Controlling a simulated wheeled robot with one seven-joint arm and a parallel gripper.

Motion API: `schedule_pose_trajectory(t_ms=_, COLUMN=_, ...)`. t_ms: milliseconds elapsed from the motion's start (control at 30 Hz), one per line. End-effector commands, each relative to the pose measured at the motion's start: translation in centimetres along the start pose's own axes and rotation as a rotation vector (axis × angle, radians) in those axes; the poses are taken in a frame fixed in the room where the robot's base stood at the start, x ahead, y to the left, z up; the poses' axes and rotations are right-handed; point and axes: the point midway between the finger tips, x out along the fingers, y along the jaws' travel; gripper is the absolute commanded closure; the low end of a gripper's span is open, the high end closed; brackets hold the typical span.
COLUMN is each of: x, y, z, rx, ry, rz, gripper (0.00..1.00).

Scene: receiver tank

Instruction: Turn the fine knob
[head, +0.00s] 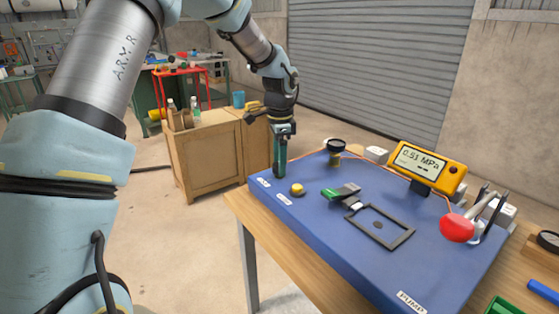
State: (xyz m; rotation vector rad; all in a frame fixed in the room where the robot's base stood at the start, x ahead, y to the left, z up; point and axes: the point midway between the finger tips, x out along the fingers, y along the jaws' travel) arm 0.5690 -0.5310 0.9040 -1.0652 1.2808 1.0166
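A blue panel (370,252) lies on the wooden table. A small yellow knob (297,189) sits near its left edge, beside two white labels too small to read. A black-topped round part (335,146) stands near the back edge. I cannot read which one is labelled as the fine knob. My gripper (281,172) points down at the panel's back left corner, behind and left of the yellow knob and apart from it in the picture. Its narrow green end is seen edge-on, so I cannot tell whether the fingers are apart or hold anything.
A yellow gauge (422,166) reads about 0.51 MPa at the back. A red-ended lever (457,228) rises at the right, above the label PUMP. A dark flat frame (379,226) and a green-and-grey piece (341,192) lie mid-panel. A wooden cabinet (205,160) stands behind left.

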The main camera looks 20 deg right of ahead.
Motion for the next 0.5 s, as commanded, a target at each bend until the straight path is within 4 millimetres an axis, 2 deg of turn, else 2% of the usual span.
schedule_pose_trajectory(t_ms=67, x=-0.02, y=-0.01, z=0.0, rx=0.0, ry=0.0, rz=0.0, gripper=0.33)
schedule_pose_trajectory(t_ms=500, x=-0.04, y=-0.02, z=0.01, rx=0.0, ry=0.0, rz=0.0, gripper=0.83)
